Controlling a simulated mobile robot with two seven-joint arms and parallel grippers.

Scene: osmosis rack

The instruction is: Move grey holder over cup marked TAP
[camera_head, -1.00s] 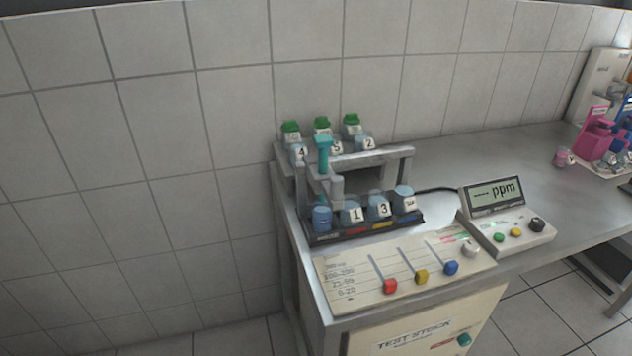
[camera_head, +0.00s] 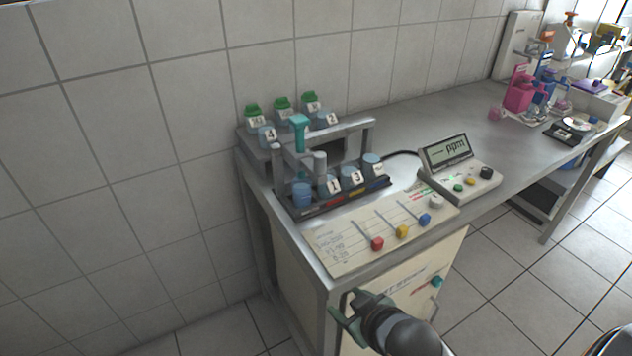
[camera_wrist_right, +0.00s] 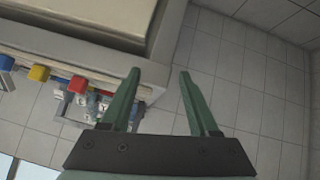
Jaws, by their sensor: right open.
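My right gripper (camera_head: 350,304) is open and empty, low in front of the bench cabinet and well apart from the holder. Its two green fingers also show spread in the right wrist view (camera_wrist_right: 159,75). My left gripper is out of view.
Cups 1 (camera_head: 333,184) and 3 (camera_head: 352,175) stand in the front row, with a blue cup at its left end. Green-capped bottles stand behind. A slider panel (camera_head: 345,243) and a ppm meter (camera_head: 447,152) lie in front and right. The tiled wall is close behind.

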